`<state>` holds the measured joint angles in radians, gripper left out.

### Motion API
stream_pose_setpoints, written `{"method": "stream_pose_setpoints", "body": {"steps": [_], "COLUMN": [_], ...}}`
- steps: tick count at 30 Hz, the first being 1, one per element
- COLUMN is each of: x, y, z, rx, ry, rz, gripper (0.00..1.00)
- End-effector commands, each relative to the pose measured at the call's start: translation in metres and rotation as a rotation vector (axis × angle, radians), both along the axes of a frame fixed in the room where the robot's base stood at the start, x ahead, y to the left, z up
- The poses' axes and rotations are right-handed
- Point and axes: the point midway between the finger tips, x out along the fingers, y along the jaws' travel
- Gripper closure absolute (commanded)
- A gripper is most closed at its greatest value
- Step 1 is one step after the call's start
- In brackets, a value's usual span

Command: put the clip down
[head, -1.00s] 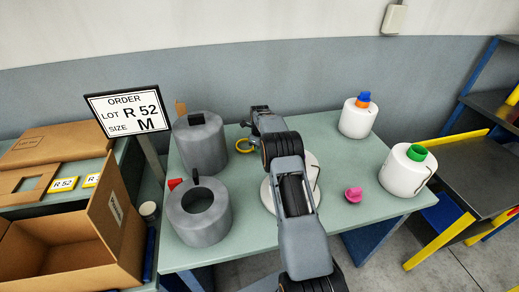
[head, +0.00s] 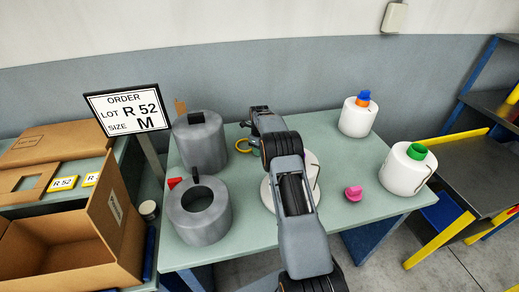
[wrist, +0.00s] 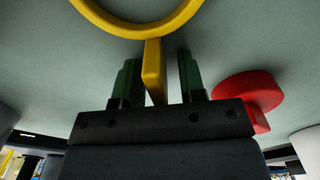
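A yellow ring with a flat tab, which looks like the clip (head: 240,150), shows at the table beside my gripper (head: 252,122) in the head view. In the wrist view the yellow ring (wrist: 138,29) fills the top, and its tab reaches down between the two dark green fingers of my gripper (wrist: 160,78). The tab is close to the left finger, and a gap shows between it and the right finger. My fingers look open around the tab. The ring appears to be at the table surface; its exact contact there cannot be told.
A red disc-shaped piece (wrist: 250,95) lies right of my fingers in the wrist view. Grey bobbins (head: 200,145) stand left and white bobbins (head: 357,120) right on the green table (head: 335,168). A pink piece (head: 353,193) lies at right. An open carton (head: 110,235) is far left.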

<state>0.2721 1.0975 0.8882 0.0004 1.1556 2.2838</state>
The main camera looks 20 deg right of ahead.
Motion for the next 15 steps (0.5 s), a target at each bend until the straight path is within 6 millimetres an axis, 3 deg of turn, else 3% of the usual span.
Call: {"method": "stream_pose_setpoints", "body": {"steps": [5, 15], "x": [0.001, 0.001], "y": [0.000, 0.000], "z": [0.014, 0.078], "rx": [-0.001, -0.001], "ry": [-0.003, -0.003], "rz": [0.000, 0.000], "gripper": [0.63, 0.63]}}
